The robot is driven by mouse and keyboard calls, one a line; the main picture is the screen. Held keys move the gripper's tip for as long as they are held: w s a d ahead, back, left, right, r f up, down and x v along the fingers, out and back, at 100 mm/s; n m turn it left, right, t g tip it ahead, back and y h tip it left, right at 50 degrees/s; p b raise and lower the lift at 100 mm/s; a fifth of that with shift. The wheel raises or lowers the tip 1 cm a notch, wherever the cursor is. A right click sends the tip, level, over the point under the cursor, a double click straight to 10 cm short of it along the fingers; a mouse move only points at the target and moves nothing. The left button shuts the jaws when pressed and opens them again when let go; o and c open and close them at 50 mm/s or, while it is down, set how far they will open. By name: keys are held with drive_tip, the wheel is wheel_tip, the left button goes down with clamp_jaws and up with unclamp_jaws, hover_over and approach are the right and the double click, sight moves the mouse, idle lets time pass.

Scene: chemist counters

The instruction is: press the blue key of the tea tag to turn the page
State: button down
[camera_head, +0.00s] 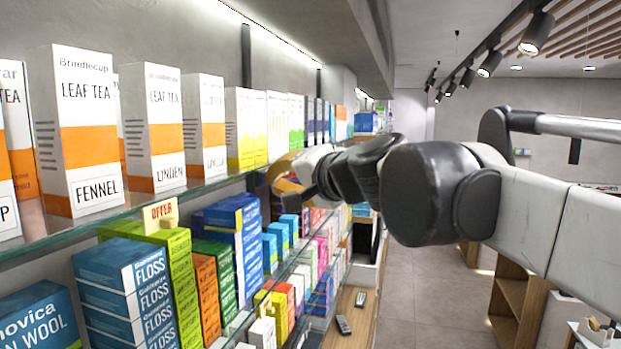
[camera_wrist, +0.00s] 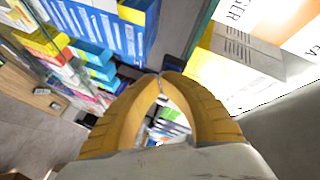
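I cannot make out a tea tag with a blue key in either view. Leaf tea boxes, among them a fennel box (camera_head: 80,135) and a linden box (camera_head: 155,120), stand on the upper glass shelf in the head view. My gripper (camera_head: 280,180) is at that shelf's front edge, farther along the row, partly hidden by its own wrist. In the wrist view my gripper's yellow fingers (camera_wrist: 160,80) meet at the tips with nothing seen between them. A tea box (camera_wrist: 235,60) stands to their right.
Below are floss boxes (camera_head: 130,280) and other cartons. Two small dark devices, one nearer (camera_head: 343,324) and one farther (camera_head: 361,299), lie on a wooden ledge. The aisle floor (camera_head: 425,290) is clear.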

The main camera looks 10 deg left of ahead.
drive_tip(key=shift+a, duration=0.25)
drive_tip(key=shift+d, duration=0.1)
idle(0.4)
drive_tip(key=shift+s+d, duration=0.1)
drive_tip(key=shift+d, duration=0.7)
drive_tip(key=shift+s+d, duration=0.15)
drive_tip(key=shift+d, duration=2.35)
